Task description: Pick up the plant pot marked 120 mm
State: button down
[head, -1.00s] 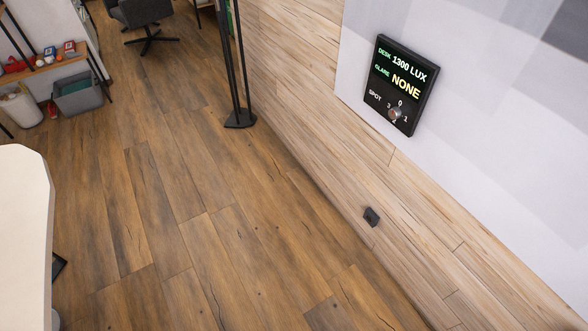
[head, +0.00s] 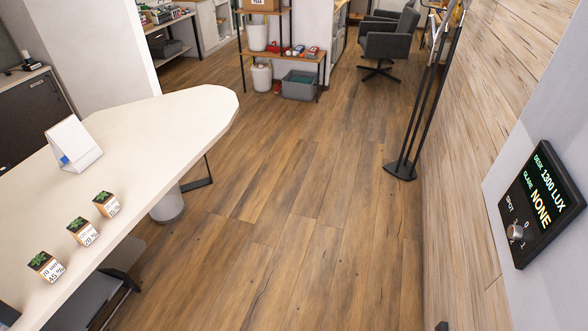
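Three small plant pots with green plants and white labels stand in a row on the white table at the left. The nearest pot (head: 47,267) has a label that seems to end in 45 %. The middle pot (head: 84,232) seems to show 20 %. The farthest pot (head: 107,205) has a label too small to read. I cannot tell which of them is marked 120 mm. My gripper is not in view.
The white table (head: 175,115) also carries a white folded card (head: 75,145). A wall panel (head: 540,205) with a knob is at the right, and a black stand (head: 400,169) is along the wall. The wooden floor (head: 290,220) between is clear.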

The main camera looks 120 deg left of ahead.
aim_at(82, 229)
jog(key=u, duration=5.3)
